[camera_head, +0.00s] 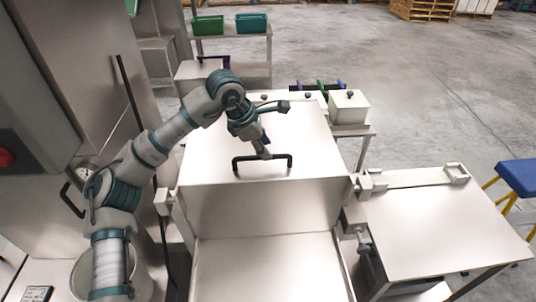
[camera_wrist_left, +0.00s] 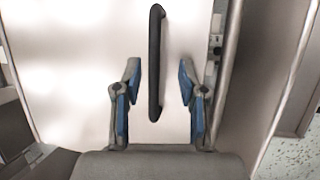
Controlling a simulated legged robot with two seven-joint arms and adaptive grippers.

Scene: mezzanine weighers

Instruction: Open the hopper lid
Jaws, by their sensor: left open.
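The hopper lid (camera_head: 310,150) is a broad pale metal panel in the middle of the head view, and it looks closed. Its black bar handle (camera_head: 262,159) stands near the lid's front edge. My left gripper (camera_head: 266,150) is over the lid, close to the handle. In the left wrist view the black handle (camera_wrist_left: 156,65) runs lengthwise between the two blue-padded fingers of my left gripper (camera_wrist_left: 158,95). The fingers are spread, with a visible gap on both sides of the handle. My right gripper is in neither view.
A metal side table (camera_head: 440,225) stands at the right, with a blue stool (camera_head: 520,176) beyond it. A tall metal cabinet (camera_head: 110,60) is at the left. A lidded box (camera_head: 348,107) stands behind the hopper. Open concrete floor (camera_head: 420,90) lies at the back right.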

